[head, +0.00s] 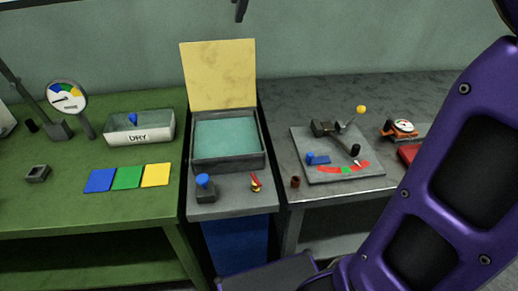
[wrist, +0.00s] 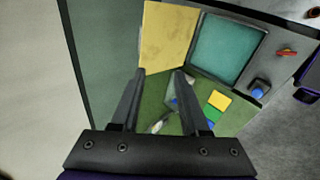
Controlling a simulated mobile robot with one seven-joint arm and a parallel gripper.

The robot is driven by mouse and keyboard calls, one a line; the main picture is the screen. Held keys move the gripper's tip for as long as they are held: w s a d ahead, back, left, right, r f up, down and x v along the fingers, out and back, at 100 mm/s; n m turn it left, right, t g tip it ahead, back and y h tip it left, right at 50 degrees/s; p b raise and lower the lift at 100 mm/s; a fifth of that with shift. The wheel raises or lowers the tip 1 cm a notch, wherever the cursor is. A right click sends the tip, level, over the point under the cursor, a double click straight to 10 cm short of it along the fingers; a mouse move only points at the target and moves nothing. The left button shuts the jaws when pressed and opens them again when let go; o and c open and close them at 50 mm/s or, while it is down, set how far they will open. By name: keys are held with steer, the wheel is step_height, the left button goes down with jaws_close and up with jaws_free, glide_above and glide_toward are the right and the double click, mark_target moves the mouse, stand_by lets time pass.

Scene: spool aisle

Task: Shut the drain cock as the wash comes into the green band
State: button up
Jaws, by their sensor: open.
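The wash is a teal surface in a grey tank (head: 188,160) in the middle of the head view; the wrist view shows the tank at upper right (wrist: 212,79). A small red-and-yellow handle (head: 256,182), likely the drain cock, sits on the tank's front ledge; it also shows in the wrist view (wrist: 286,53). A round gauge (head: 66,97) at left carries blue, green and yellow bands; its needle is too small to read surely. My gripper (wrist: 158,72) is open and empty, pointing past the tank toward the green bench, clear of the handle.
A blue-knobbed block (head: 204,187) stands beside the handle. A yellow panel (head: 218,75) rises behind the tank. The green bench holds a DRY tray (head: 150,128) and coloured cards (head: 127,177). A lever plate (head: 320,147) with a red-green arc lies right. My purple arm covers the right side.

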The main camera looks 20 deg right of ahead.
steer(key=r, duration=0.1)
steer(key=w+a+r+n, duration=0.1)
steer(key=a+r+n+h, duration=0.1)
steer(key=shift+w+r+t, duration=0.15)
steer(key=shift+r+t, duration=0.05)
steer(key=shift+t, duration=0.2)
